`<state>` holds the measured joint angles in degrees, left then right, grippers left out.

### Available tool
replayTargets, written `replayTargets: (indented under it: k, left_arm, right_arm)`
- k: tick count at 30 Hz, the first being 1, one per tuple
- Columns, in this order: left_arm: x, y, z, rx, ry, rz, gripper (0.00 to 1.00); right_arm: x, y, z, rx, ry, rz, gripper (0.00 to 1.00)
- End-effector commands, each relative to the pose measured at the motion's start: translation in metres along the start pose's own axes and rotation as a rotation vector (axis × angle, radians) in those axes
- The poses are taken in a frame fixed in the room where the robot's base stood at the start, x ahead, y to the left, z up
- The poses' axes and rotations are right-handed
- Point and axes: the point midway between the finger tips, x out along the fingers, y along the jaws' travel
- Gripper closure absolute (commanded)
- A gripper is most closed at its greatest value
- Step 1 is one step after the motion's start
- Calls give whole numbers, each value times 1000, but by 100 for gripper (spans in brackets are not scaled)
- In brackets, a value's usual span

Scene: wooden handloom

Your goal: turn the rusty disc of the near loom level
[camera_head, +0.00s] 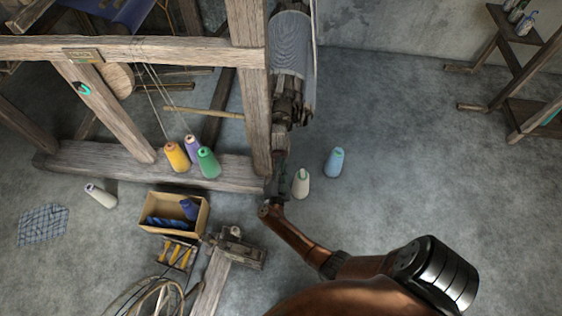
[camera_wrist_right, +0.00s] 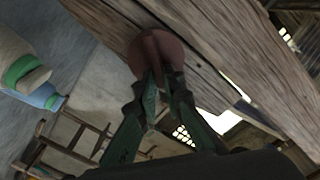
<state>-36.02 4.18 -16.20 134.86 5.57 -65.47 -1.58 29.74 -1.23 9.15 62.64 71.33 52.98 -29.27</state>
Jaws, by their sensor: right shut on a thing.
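The rusty disc (camera_wrist_right: 180,55) is a round reddish-brown plate on the side of a wooden beam of the near loom (camera_head: 252,95) in the wrist view. A narrow raised bar crosses its face. My right gripper (camera_wrist_right: 163,82) is shut on that bar, its green-grey fingers on either side of it. The bar looks close to upright in that tilted view; its true angle I cannot tell. In the head view my right gripper (camera_head: 282,178) is beside the loom's right post, low down, and I cannot make out the disc there. My left gripper is not in view.
Cream (camera_head: 302,184) and blue (camera_head: 335,162) spools stand on the floor just right of my right gripper. Yellow (camera_head: 176,157), purple and green spools stand by the loom's base beam. An open box (camera_head: 173,228) lies in front. The floor at right is clear up to a shelf (camera_head: 530,95).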

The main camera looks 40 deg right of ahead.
Motion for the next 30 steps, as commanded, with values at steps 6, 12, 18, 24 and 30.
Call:
replayTargets:
  k: [6, 12, 18, 24, 30]
  left_arm:
    - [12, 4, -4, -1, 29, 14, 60]
    - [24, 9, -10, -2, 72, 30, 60]
    - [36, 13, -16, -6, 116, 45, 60]
    - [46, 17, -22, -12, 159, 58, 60]
    - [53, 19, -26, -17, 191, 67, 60]
  right_arm:
    - [-1, 5, 3, 207, -3, 1, 100]
    - [-1, 9, 4, 397, -2, 1, 100]
    - [0, 12, 6, 581, -2, 1, 100]
    - [0, 14, 7, 739, -2, 0, 100]
    - [0, 16, 8, 854, -2, 1, 100]
